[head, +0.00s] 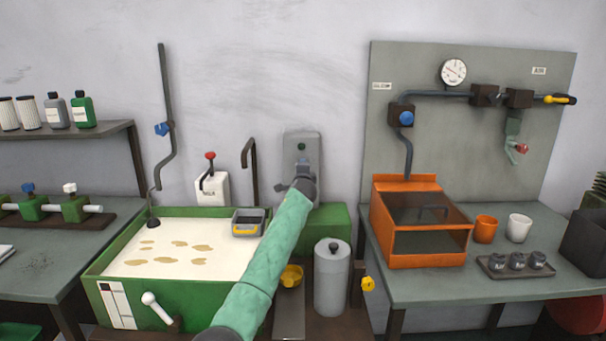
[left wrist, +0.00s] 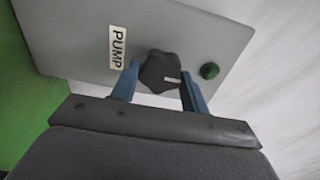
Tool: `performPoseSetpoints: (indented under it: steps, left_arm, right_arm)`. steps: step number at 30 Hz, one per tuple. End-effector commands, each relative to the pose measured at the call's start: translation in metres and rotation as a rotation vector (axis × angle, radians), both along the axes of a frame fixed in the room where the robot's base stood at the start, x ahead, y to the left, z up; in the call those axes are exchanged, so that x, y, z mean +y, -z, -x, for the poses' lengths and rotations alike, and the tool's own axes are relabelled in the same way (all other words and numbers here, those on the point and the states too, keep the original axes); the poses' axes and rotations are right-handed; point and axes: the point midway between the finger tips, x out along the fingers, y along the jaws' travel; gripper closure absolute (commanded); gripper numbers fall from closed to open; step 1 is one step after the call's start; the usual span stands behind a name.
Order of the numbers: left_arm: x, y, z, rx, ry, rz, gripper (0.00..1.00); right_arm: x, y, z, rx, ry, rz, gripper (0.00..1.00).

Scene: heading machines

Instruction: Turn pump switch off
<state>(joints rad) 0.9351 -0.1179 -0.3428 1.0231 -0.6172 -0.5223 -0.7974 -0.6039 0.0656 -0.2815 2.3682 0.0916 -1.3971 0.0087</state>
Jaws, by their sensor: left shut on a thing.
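The pump switch is a dark lobed rotary knob (left wrist: 162,72) on a grey box labelled PUMP (left wrist: 118,47). A pale mark shows on the knob, and a green round light or button (left wrist: 209,71) sits beside it. In the left wrist view my left gripper (left wrist: 160,85) has its two blue fingers on either side of the knob, shut on it. My right gripper is not in view.
A green tank (head: 110,250) of pale liquid is left of my arm. An orange box (head: 425,258) stands on the right bench. A white lever box (head: 211,187) is left of the pump box.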

Motion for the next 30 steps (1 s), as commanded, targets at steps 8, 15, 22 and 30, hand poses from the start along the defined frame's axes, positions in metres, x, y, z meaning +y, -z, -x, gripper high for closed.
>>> performPoseSetpoints:
  steps: [8, 15, 22, 30]
  left_arm:
    - [0.0011, 0.0032, -0.0001, 0.004, -0.002, 0.009, 0.78]
    - [0.0011, 0.0033, -0.0001, 0.004, -0.002, 0.009, 0.41]
    - [0.0004, 0.0016, 0.0, 0.002, -0.001, 0.008, 0.33]
    - [0.0008, 0.0017, 0.0087, 0.001, -0.001, 0.009, 0.33]
  right_arm:
    - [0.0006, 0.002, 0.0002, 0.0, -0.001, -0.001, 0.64]
    - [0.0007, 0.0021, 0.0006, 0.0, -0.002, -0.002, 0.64]
    - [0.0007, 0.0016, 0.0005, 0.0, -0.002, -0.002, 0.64]
    - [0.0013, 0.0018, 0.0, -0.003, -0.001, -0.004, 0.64]
